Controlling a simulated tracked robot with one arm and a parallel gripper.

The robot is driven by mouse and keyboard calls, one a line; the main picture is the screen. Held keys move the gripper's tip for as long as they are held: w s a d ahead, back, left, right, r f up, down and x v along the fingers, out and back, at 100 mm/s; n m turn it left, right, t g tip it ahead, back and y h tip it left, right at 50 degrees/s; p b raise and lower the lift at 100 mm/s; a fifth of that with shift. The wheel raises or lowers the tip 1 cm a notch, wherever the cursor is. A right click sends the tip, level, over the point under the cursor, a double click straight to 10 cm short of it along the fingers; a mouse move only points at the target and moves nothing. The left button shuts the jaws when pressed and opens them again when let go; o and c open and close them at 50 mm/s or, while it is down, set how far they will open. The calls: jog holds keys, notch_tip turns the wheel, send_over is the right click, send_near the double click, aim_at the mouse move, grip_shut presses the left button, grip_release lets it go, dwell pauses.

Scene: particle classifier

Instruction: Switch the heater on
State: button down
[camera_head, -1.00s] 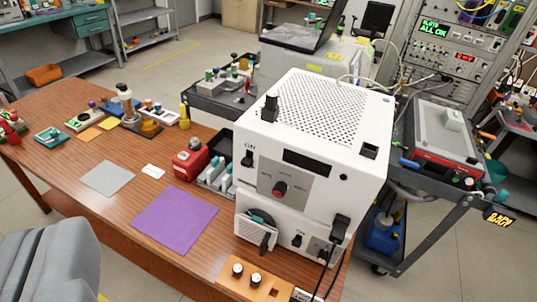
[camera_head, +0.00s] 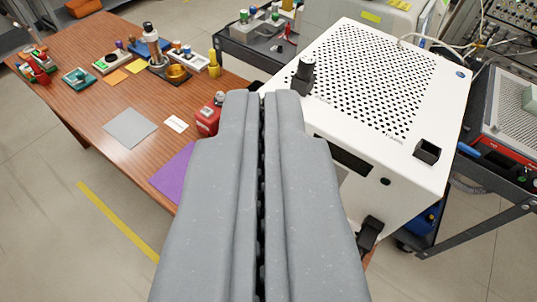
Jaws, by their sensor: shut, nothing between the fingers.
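A white boxy machine (camera_head: 412,200) with a perforated top stands at the table's right end; I cannot tell which part of it is the heater. A black knob (camera_head: 303,72) stands on its top left edge, and a black square fitting (camera_head: 428,151) is at its right corner. Part of a dark display (camera_head: 343,158) shows on its front. My gripper (camera_head: 264,94) is large in the foreground, shut and empty, with its tips just left of the black knob in the picture.
The brown table (camera_head: 75,85) carries a red device (camera_head: 208,117), a grey mat (camera_head: 130,128), a purple mat (camera_head: 172,175) and several small items at the back left. A dark cart (camera_head: 480,160) stands on the right.

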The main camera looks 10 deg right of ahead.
jog(key=w+a+f+n+g+h+p, duration=0.1)
jog(key=w+f+n+h+p, duration=0.1)
jog(key=w+f+n, duration=0.3)
jog(key=w+a+f+n+g+h+p, duration=0.1)
jog(key=w+f+n, duration=0.5)
jog(key=f+n, duration=0.8)
jog(key=w+a+f+n+g+h+p, duration=0.1)
jog(key=w+f+n+h+p, duration=0.3)
jog(key=f+n, duration=0.5)
notch_tip(320, 180, down, 7)
jog(key=shift+w+a+f+n+g+h, duration=0.1)
jog(key=shift+w+a+n+g+h, duration=0.25)
jog(key=shift+w+a+h, duration=0.35)
jog(key=shift+w, duration=0.15)
jog(key=w+d+b, duration=0.1)
jog(key=w+d, duration=0.4)
jog(key=w, duration=0.2)
jog(key=shift+w+d+r, duration=0.25)
jog(key=shift+r, duration=0.15)
